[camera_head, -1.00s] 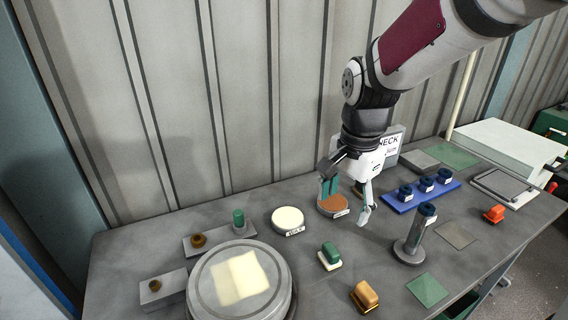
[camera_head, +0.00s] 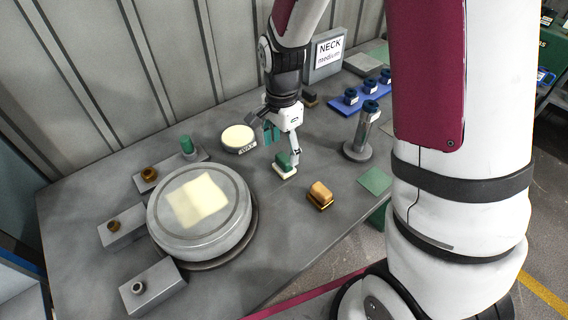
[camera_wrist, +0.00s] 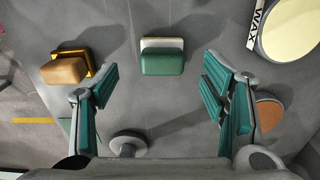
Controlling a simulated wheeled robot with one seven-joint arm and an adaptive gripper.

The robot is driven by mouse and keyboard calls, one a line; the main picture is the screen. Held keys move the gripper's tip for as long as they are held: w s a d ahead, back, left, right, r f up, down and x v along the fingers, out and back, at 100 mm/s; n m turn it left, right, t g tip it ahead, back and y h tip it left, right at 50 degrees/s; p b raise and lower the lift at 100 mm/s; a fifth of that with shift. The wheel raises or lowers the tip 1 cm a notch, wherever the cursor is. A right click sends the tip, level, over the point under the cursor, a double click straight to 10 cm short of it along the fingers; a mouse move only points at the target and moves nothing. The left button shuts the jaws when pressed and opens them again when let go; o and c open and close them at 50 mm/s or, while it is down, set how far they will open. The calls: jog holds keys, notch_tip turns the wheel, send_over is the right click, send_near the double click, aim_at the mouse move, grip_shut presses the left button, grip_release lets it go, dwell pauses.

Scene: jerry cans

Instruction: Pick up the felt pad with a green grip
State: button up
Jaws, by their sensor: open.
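The felt pad with a green grip (camera_head: 284,165) lies on the grey table, a green block on a pale base. In the wrist view the green-gripped pad (camera_wrist: 162,57) lies ahead of the fingertips, roughly centred between them and apart from both. My gripper (camera_head: 283,146) is just behind and above the pad in the head view, with one finger close to its right side. In the wrist view my gripper (camera_wrist: 162,80) has its teal-padded fingers spread wide with nothing between them.
A tan-gripped pad (camera_head: 320,194) lies to the right of the green one. A round cream WAX tin (camera_head: 238,138) stands to the left. A large round plate (camera_head: 200,240) stands front left. A metal post (camera_head: 361,133) stands at right.

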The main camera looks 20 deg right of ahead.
aim_at(281, 159)
jog(key=shift+w+a+f+p, duration=0.1)
jog(key=shift+f+p, duration=0.25)
jog(key=shift+f, duration=2.25)
jog(key=c, duration=1.4)
jog(key=shift+r, duration=0.1)
notch_tip(281, 159, up, 10)
jog(key=shift+f+b, duration=0.1)
jog(key=shift+b, duration=0.2)
jog(key=o, duration=0.3)
